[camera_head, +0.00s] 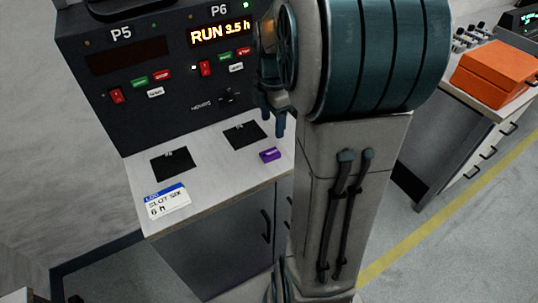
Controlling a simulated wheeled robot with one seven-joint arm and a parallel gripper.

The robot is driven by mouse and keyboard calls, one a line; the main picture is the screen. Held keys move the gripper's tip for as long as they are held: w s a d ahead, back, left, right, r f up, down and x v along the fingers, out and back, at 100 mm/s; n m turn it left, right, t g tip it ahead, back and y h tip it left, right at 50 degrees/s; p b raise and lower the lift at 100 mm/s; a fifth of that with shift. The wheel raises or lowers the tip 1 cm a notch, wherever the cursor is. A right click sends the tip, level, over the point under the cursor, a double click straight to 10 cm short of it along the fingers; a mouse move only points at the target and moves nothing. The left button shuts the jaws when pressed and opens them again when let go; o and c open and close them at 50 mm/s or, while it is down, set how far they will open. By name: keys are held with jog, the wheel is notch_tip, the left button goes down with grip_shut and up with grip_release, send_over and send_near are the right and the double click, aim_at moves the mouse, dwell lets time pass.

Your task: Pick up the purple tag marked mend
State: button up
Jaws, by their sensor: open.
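A small purple tag (270,155) lies on the white bench top (205,178), near its right front edge. Any marking on it is too small to read. My gripper (273,128) hangs just above and behind the tag, pointing down, with its fingers apart and nothing seen between them. The tag and the fingers look apart. My arm covers the bench's right end and part of the panel behind.
A black panel (120,80) marked P5 and P6 stands behind the bench, P6 showing "RUN 3.5 h". An orange box (492,75) sits on another bench at right.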

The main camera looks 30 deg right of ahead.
send_over(271, 152)
jog(key=f, duration=0.4)
jog(key=shift+w+d+f, duration=0.15)
jog(key=shift+d+f, duration=0.05)
jog(key=shift+f, duration=0.15)
jog(key=f, duration=0.2)
jog(key=f+b, duration=0.1)
jog(key=f, duration=0.2)
jog(key=shift+s+a+f, duration=0.1)
jog(key=shift+s+a, duration=0.1)
jog(key=c, duration=1.1)
